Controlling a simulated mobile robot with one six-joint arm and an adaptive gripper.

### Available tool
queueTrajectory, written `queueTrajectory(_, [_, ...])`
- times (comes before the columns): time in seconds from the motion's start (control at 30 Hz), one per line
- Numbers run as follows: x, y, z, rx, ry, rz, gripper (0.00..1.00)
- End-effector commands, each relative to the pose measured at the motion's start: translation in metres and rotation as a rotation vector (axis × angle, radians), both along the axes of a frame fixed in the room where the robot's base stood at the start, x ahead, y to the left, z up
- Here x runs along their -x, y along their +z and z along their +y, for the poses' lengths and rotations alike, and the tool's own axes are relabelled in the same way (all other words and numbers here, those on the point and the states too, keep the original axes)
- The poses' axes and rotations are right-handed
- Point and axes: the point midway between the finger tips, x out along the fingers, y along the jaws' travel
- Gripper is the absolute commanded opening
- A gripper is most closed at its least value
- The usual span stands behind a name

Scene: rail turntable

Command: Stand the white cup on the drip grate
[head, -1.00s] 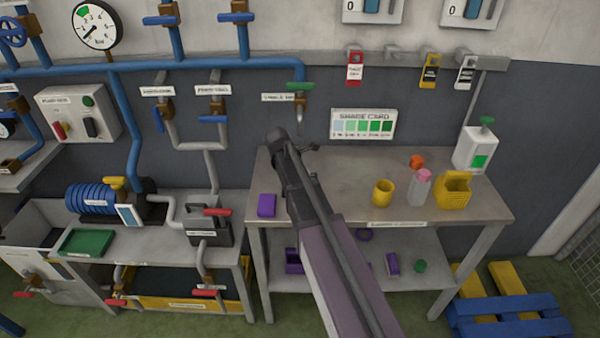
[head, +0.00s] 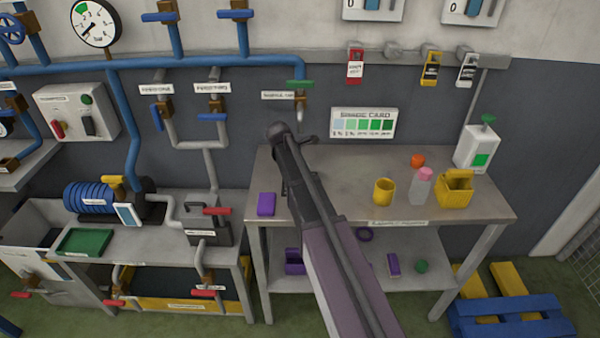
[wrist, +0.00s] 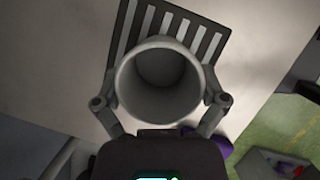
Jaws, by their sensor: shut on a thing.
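The white cup (wrist: 160,82) shows in the wrist view, seen from above into its open mouth. My gripper (wrist: 161,92) is shut on it, with one finger on each side of its wall. I cannot tell whether the cup's base touches the grate. In the head view my arm covers the cup, the grate and the gripper's fingers.
The workbench (head: 345,195) carries a purple block (head: 266,204) left of my arm. To the right stand a yellow cup (head: 383,191), a pink-capped bottle (head: 420,188), an orange item (head: 417,160), a yellow container (head: 455,190) and a white dispenser (head: 478,148). A green-handled tap (head: 300,92) hangs above.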

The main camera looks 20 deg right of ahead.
Motion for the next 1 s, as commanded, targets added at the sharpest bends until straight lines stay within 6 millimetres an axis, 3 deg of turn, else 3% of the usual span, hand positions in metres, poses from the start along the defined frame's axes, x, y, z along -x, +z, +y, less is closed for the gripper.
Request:
queueTrajectory(0.3, [0.0000, -0.0039, 0.0000, 0.000, 0.000, 0.000, 0.52])
queueTrajectory(0.33, [0.0001, -0.0030, 0.0000, 0.000, 0.000, 0.000, 0.97])
queueTrajectory(0.37, [0.0001, -0.0026, 0.0000, 0.000, 0.000, 0.000, 1.00])
queueTrajectory(1.0, [0.0002, 0.0050, 0.0012, 0.000, 0.000, 0.000, 1.00])
